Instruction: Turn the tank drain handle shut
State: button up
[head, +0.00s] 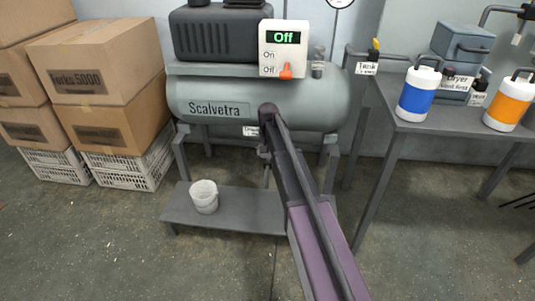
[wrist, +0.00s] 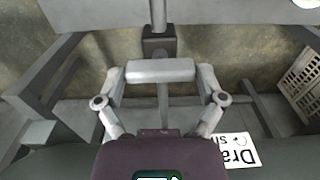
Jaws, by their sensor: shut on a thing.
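The tank (head: 225,100) is a grey horizontal cylinder marked Scalvetra, in the middle of the head view. My gripper (wrist: 160,74) is under the tank, and its two fingers stand on either side of the drain handle (wrist: 158,69). The handle is a light grey bar lying crosswise in the wrist view, shut between the fingertips. A vertical pipe (wrist: 159,15) with a dark fitting (wrist: 159,44) stands just beyond it. A white drain label (wrist: 236,150) shows partly at lower right. In the head view my arm hides the handle and most of the gripper.
A control box (head: 284,48) above the tank reads Off. A white bucket (head: 204,196) stands on the low shelf (head: 250,211) below. Cardboard boxes (head: 100,65) on crates are at left. A table (head: 385,100) with a blue jug (head: 419,92) and an orange jug (head: 508,102) is at right.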

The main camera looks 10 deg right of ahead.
dwell(0.4)
jog(key=o, duration=0.8)
jog(key=s+r+n+p, duration=0.1)
jog(key=s+r+p, duration=0.2)
jog(key=s, duration=0.7)
jog(key=s+r+n+p, duration=0.1)
jog(key=s+r+p, duration=0.2)
jog(key=s, duration=0.7)
jog(key=s+r+n+p, duration=0.2)
jog(key=s+r+p, duration=0.2)
jog(key=s, duration=0.6)
jog(key=r+p, duration=3.7)
jog(key=shift+w+a+r, duration=0.15)
jog(key=shift+w, duration=0.25)
